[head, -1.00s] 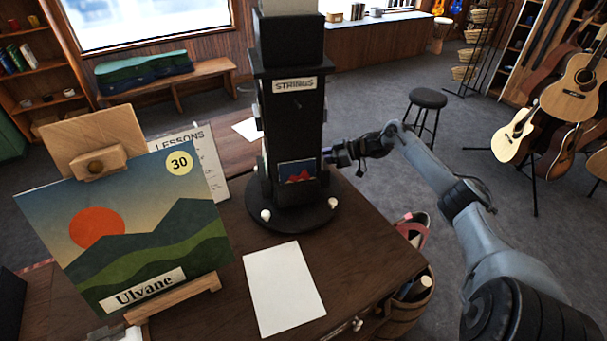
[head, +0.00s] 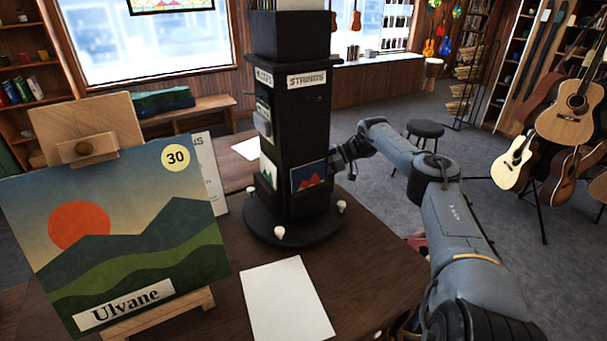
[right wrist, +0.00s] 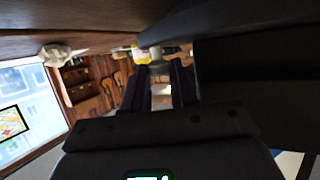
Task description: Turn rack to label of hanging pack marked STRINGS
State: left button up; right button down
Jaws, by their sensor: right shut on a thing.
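The black rack (head: 300,130) is a square tower on a round base on the brown table. Two faces show. The right face carries a STRINGS label (head: 307,79) at the top and a card with red peaks (head: 308,177) low down. The left face has a partly readable label (head: 264,77), a grey pack (head: 263,121) and a green-peaked card (head: 268,172). The right gripper's fingers (right wrist: 160,88) show in the wrist view. My left gripper is out of view.
White knobs (head: 279,232) stand around the rack's base. A white sheet (head: 286,300) lies in front. An easel with a sunset picture marked Ulvane (head: 130,235) stands left. A black stool (head: 428,131) and guitars (head: 572,112) are beyond at right.

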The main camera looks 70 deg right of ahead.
dwell(0.4)
jog(key=c, duration=1.2)
grip_release()
jog(key=shift+s, duration=0.1)
jog(key=v, duration=1)
jog(key=shift+s+d+r, duration=0.15)
jog(key=shift+s+r, duration=0.05)
jog(key=shift+s, duration=0.05)
